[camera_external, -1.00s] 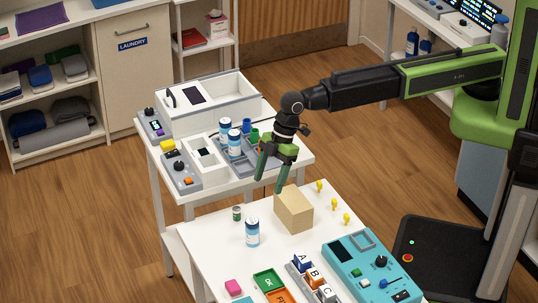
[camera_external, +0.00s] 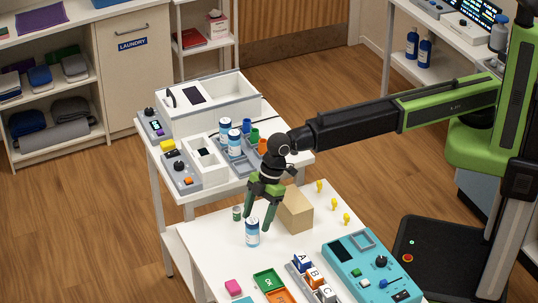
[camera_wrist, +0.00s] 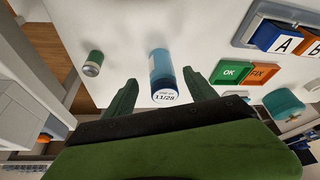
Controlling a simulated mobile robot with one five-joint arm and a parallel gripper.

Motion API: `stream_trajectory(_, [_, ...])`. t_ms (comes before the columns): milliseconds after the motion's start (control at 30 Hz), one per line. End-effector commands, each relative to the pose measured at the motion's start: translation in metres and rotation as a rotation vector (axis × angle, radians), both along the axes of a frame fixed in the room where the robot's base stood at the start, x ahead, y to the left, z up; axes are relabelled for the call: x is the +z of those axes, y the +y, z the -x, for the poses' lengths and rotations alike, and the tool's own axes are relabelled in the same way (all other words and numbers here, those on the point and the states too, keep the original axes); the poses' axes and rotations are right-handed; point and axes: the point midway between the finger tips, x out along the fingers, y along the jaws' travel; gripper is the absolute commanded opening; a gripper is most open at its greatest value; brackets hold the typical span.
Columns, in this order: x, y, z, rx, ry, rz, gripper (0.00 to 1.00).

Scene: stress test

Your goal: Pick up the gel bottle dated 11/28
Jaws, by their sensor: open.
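The gel bottle dated 11/28 (camera_wrist: 163,72) is blue and white, and its white end with the date faces the wrist camera. In the outside view the bottle (camera_external: 252,234) stands upright on the white front table. My gripper (camera_external: 259,221) is open and empty, with its green fingertips just above and around the bottle's top in that view. In the wrist view the bottle lies between the two fingers of my gripper (camera_wrist: 160,92), apart from both. Two similar blue and white bottles (camera_external: 235,143) stand in the grey tray on the rear table.
A small green jar (camera_external: 237,213) stands left of the bottle. A cardboard-coloured block (camera_external: 297,210) is close on its right. Several yellow pegs (camera_external: 337,202), a teal console (camera_external: 370,268) and the OK button block (camera_wrist: 231,73) are farther off.

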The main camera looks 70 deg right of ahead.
Motion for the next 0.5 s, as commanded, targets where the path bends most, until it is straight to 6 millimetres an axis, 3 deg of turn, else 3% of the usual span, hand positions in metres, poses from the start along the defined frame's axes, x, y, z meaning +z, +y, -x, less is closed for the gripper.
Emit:
stream_trajectory(33, [-0.013, 0.007, -0.003, 0.001, 0.0, 0.0, 0.65])
stream_trajectory(200, [-0.039, 0.021, -0.007, 0.0, 0.0, 0.0, 0.65])
stream_trajectory(467, [-0.037, 0.022, -0.008, 0.0, 0.0, 0.0, 0.65])
stream_trajectory(500, [-0.037, 0.022, -0.008, 0.0, 0.0, 0.0, 0.6])
